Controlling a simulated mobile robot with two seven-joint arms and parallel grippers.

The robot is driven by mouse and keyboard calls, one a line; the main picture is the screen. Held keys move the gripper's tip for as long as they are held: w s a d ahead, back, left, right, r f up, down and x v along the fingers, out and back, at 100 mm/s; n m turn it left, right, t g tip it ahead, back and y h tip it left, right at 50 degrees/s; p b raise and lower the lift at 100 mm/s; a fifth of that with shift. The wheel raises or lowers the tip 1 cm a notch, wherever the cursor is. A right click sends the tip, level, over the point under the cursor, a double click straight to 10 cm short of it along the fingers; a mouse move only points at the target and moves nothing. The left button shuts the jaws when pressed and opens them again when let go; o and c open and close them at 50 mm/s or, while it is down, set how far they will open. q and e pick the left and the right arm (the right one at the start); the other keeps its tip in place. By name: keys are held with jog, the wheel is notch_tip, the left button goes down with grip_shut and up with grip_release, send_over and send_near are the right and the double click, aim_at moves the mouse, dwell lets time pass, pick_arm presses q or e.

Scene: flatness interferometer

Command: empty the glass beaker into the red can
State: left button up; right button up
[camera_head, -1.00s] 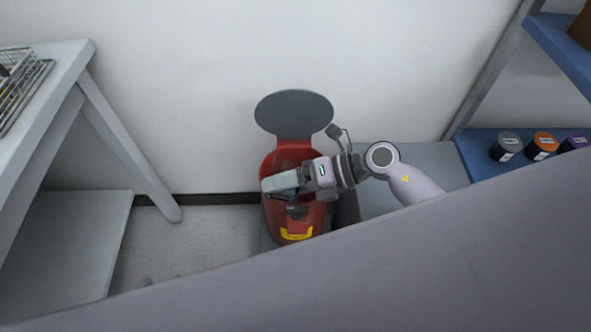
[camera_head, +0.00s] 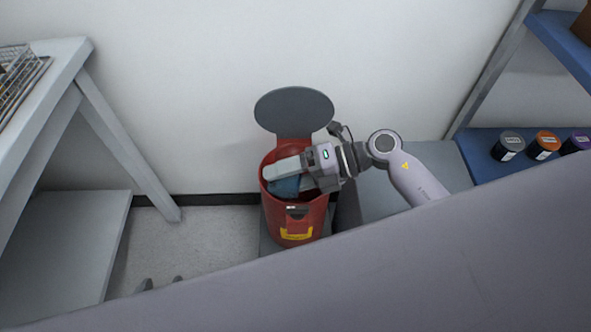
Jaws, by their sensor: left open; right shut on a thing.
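The red can (camera_head: 293,222) stands on the floor against the wall, with its round grey lid (camera_head: 293,111) raised at the back. My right gripper (camera_head: 280,171) reaches in from the right, over the can's mouth. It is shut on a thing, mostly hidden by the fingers. A blue-grey patch (camera_head: 286,188) shows just below the fingers, inside the can's rim; it looks like the glass beaker, but its outline and contents are unclear. Of my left gripper (camera_head: 161,282) only two dark tips show, apart and empty, at the bottom left, far from the can.
A grey table (camera_head: 66,66) with a wire rack (camera_head: 22,80) stands at the left. A blue shelf (camera_head: 485,165) at the right holds several dark jars (camera_head: 509,145). The floor between table and can is clear.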

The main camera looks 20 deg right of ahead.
jog(key=shift+w+f+b, duration=0.1)
jog(key=shift+w+b, duration=0.1)
jog(key=shift+b, duration=0.1)
jog(key=shift+f+m+y, duration=0.15)
jog(key=shift+m+y, duration=0.15)
jog(key=shift+m, duration=0.2)
dwell(0.4)
jog(key=shift+w+d+f+m+g+y, duration=0.15)
jog(key=shift+w+f+m+g+y, duration=0.15)
jog(key=shift+m+g, duration=0.25)
dwell(0.7)
jog(key=shift+w+f+m+y+b, duration=0.1)
jog(key=shift+f+m+y+b, duration=0.2)
jog(key=shift+m+b, duration=0.1)
